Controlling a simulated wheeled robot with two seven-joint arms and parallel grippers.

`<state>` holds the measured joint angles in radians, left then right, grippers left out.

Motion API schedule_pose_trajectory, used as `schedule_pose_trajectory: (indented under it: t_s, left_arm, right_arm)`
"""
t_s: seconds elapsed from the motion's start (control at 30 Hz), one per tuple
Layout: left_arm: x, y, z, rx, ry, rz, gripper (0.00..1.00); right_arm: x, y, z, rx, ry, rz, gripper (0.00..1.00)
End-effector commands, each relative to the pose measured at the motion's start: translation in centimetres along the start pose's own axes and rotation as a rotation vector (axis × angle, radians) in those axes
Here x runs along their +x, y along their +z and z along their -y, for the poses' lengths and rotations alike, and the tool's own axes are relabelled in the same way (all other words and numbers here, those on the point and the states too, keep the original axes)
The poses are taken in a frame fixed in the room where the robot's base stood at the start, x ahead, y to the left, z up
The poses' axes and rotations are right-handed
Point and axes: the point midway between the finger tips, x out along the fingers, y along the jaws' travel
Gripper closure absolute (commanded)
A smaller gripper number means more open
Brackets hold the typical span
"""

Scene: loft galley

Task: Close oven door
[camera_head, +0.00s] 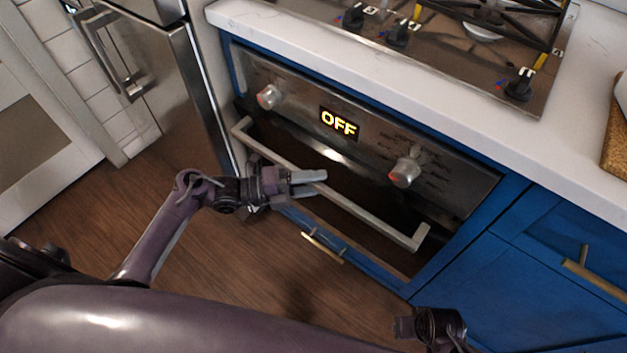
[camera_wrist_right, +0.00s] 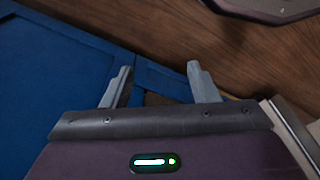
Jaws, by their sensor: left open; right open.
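The oven (camera_head: 375,125) is set in the blue cabinets, with a steel control panel, two knobs and a display reading OFF. Its dark door (camera_head: 365,190) carries a long pale bar handle (camera_head: 375,220). The door looks shut or nearly shut; I cannot tell if a small gap remains. My left gripper (camera_head: 309,183) is open, its fingers overlapping the handle left of its middle; contact is unclear. It hides part of the handle and door. My right gripper (camera_wrist_right: 160,78) is open and empty, near blue cabinet fronts and the wood floor. In the head view its wrist shows low at right.
A white countertop (camera_head: 440,85) with a gas cooktop (camera_head: 440,40) lies above the oven. A steel fridge (camera_head: 165,80) stands at left. Below the oven is a blue drawer with a brass pull (camera_head: 322,247). The wood floor (camera_head: 225,270) in front is clear.

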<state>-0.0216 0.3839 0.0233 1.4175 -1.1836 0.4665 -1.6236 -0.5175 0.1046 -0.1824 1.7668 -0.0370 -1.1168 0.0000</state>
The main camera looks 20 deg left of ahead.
Motion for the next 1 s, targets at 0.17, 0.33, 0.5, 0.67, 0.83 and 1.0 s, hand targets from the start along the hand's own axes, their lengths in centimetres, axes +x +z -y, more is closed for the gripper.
schedule_pose_trajectory:
  t_s: [0.17, 0.33, 0.5, 0.67, 0.83, 1.0]
  left_arm:
    - [0.0, 0.0, 0.0, 0.000, 0.000, 0.000, 0.71]
    - [0.0, 0.0, 0.0, -0.001, 0.000, 0.000, 0.93]
    - [0.0, 0.0, 0.0, -0.001, 0.000, 0.000, 1.00]
    - [0.1, 0.2, -0.1, 0.001, 0.001, 0.000, 1.00]
    - [1.1, 1.2, -0.1, 0.004, -0.001, -0.001, 1.00]
    - [2.1, 2.1, 0.2, 0.003, -0.002, -0.001, 1.00]
  right_arm:
    - [0.0, 0.0, 0.0, 0.000, 0.000, 0.000, 0.46]
    - [0.0, 0.0, 0.0, 0.000, 0.000, 0.000, 0.46]
    - [0.0, 0.0, 0.0, 0.000, 0.000, 0.000, 0.46]
    - [0.1, 0.0, 0.0, 0.000, 0.000, 0.004, 0.46]
    - [-3.0, -0.9, 0.3, -0.011, -0.003, 0.002, 0.46]
    - [-5.6, -1.0, 0.7, -0.023, -0.006, 0.012, 0.46]
